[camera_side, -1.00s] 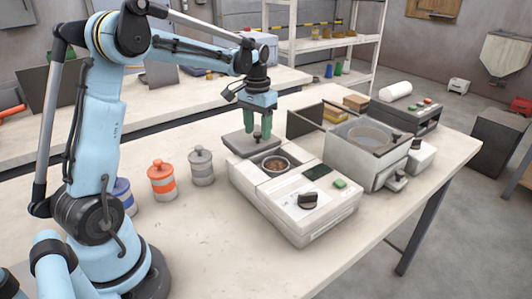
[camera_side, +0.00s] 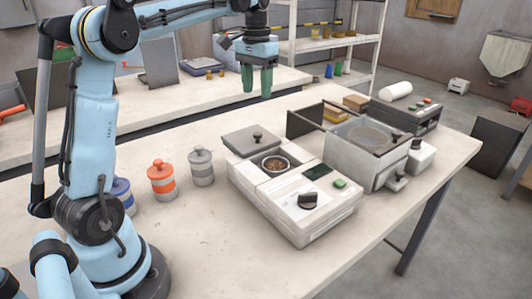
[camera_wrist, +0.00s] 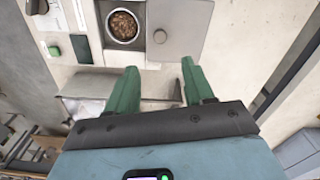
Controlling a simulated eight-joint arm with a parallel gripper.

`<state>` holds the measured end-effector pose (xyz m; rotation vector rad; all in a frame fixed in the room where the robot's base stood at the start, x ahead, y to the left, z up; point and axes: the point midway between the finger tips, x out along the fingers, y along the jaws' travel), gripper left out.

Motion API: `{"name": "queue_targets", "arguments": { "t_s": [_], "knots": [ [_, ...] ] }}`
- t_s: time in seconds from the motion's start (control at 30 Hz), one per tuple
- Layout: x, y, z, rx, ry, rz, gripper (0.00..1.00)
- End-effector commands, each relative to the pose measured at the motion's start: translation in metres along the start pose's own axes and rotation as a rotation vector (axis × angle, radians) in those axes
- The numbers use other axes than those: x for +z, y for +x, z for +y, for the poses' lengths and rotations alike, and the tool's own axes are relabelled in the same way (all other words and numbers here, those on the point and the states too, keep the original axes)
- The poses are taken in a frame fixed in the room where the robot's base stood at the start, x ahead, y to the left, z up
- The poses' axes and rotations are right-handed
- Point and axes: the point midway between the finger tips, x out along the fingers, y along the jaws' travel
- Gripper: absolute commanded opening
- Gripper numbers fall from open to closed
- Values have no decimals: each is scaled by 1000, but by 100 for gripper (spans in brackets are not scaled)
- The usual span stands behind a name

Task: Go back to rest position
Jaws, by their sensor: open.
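My gripper (camera_side: 257,82) is open and empty, with its two green fingers pointing down in the air above the table, behind the white machine. In the wrist view my gripper (camera_wrist: 155,85) also shows its fingers apart with nothing between them. The white machine (camera_side: 297,195) has a round well of brown pellets (camera_side: 275,164).
Grey (camera_side: 201,167), orange (camera_side: 162,180) and blue (camera_side: 124,195) lidded canisters stand left of the machine. A boxy unit with a round opening (camera_side: 365,150) and a control box (camera_side: 410,112) stand to the right. The table's front (camera_side: 200,255) is bare.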

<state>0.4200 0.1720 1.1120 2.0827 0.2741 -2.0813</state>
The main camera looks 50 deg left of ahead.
Motion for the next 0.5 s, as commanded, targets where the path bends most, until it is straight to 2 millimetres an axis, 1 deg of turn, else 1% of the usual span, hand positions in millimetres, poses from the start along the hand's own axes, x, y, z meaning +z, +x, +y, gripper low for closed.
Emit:
{"name": "queue_targets", "arguments": {
  "t_s": [0.33,0.43,0.5],
  "knots": [
    [1,-1,1,0,2,3,52],
    [5,-2,8,-2,12,22,52],
    [12,-3,17,-5,25,51,52]
  ]
}}
